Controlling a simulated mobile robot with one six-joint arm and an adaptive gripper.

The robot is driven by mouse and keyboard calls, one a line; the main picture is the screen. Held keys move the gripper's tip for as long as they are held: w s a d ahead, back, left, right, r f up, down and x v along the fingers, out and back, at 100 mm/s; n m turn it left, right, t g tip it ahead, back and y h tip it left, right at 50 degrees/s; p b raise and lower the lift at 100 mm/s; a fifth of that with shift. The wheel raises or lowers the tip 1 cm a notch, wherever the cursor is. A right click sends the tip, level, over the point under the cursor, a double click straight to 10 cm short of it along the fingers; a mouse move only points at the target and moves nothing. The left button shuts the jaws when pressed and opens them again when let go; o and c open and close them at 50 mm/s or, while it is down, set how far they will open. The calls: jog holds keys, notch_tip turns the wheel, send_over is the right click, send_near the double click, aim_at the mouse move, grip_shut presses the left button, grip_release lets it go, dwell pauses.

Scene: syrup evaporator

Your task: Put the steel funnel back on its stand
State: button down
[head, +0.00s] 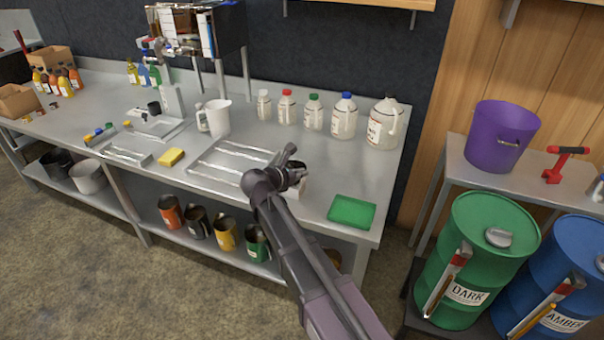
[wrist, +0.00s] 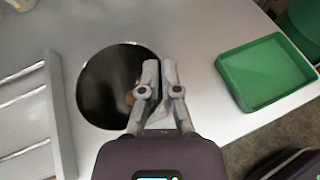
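The steel funnel (wrist: 103,82) shows in the wrist view as a wide, dark, round mouth with a thin bright rim and a small brownish spot inside. My gripper (wrist: 160,68) has its fingers close together at the right edge of this mouth, with the rim between them, and looks shut on it. In the head view my gripper (head: 292,174) is over the right part of the steel bench, between the ribbed tray and the green tray. The funnel is mostly hidden there by my wrist. I cannot make out the funnel's stand with certainty.
The ribbed steel tray (head: 205,184) is left of my gripper and the green tray (head: 351,211) is right. A white pitcher (head: 217,118) and several jugs (head: 344,118) stand behind. A yellow sponge (head: 171,157) lies farther left. Drums (head: 475,270) stand off the bench's right end.

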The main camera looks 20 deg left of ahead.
jog(key=shift+c, duration=1.2)
grip_release()
jog(key=shift+r, duration=0.1)
jog(key=shift+r+p, duration=3.45)
jog(key=shift+p, duration=0.05)
jog(key=shift+d, duration=0.1)
